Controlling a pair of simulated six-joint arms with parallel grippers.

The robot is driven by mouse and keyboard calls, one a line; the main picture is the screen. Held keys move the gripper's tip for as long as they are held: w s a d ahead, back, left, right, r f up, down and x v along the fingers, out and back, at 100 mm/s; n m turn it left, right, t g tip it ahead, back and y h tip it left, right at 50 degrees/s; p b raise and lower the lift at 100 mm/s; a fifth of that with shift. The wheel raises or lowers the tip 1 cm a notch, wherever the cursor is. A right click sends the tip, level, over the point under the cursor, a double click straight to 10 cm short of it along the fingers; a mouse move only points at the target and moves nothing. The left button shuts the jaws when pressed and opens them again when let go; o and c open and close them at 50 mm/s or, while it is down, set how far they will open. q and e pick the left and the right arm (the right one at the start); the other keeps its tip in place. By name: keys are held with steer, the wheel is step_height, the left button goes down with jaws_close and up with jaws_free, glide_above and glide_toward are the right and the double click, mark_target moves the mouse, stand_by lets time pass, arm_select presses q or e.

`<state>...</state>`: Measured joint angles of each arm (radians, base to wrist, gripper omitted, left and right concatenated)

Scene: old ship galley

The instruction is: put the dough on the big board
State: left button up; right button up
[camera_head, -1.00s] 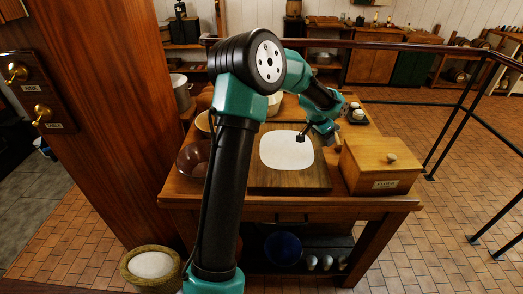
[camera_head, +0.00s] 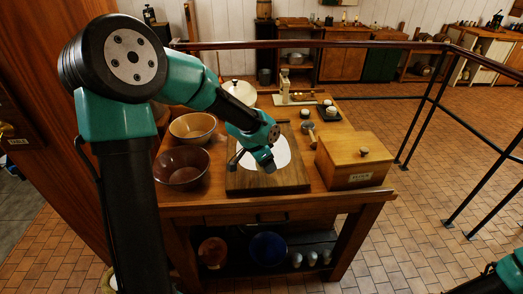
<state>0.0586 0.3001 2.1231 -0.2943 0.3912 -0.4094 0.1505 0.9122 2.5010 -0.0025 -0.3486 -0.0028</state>
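The dough (camera_head: 283,153) is a flat white sheet with rounded edges. It lies on the big wooden board (camera_head: 293,181) on the table. My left arm reaches across from the left, and my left gripper (camera_head: 256,167) points down over the left and front part of the dough, hiding some of it. The fingertips are small and partly hidden, so I cannot tell whether they are open or touch the dough. Of my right arm only a piece shows at the bottom right corner; its gripper is out of view.
A brown bowl (camera_head: 181,167) and a cream bowl (camera_head: 193,127) stand left of the board. A lidded wooden box (camera_head: 352,160) stands to its right. A white-lidded pot (camera_head: 240,92) and a scale (camera_head: 291,95) are behind. A metal railing (camera_head: 411,129) runs beyond the table's right side.

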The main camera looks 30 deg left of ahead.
arm_select(q)
steer(key=w+a, duration=0.2)
steer(key=w, duration=0.2)
steer(key=w+a+f, duration=0.1)
steer(key=w+a, duration=0.2)
steer(key=w, duration=0.1)
steer(key=w+a, duration=0.3)
steer(key=w, duration=0.2)
steer(key=shift+f, duration=0.2)
steer(key=shift+w, duration=0.15)
steer(key=shift+w+a+f, duration=0.15)
steer(key=shift+w+a, duration=0.05)
steer(key=shift+f, duration=1.65)
steer(key=shift+f, duration=0.15)
steer(key=o, duration=1)
steer(key=v, duration=1.2)
